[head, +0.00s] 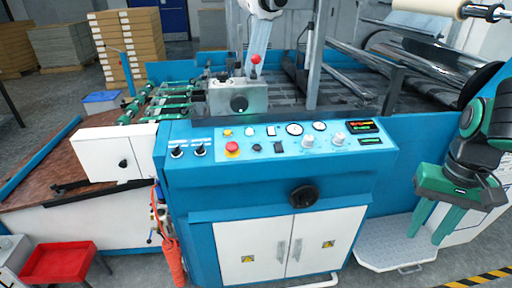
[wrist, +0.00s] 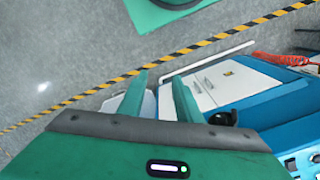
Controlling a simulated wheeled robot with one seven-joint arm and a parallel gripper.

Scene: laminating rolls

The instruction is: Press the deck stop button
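The blue laminating machine's sloped control panel (head: 270,140) is in the middle of the head view. A second red, ball-shaped knob (head: 256,59) stands higher up, above a grey metal block. I cannot read which one is labelled deck stop. My green gripper (head: 424,238) hangs at the right, fingers pointing down, apart from the panel. Its fingers are spread and empty; they also show in the wrist view (wrist: 159,80). Neither red control is seen in the wrist view.
Black knobs, white knobs, gauges and a lit display (head: 362,126) share the panel. A large black knob (head: 304,196) sticks out below it. A white step platform (head: 395,248) lies beneath my gripper. A red tray (head: 60,263) stands at lower left. Striped floor tape (wrist: 150,66) borders clear floor.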

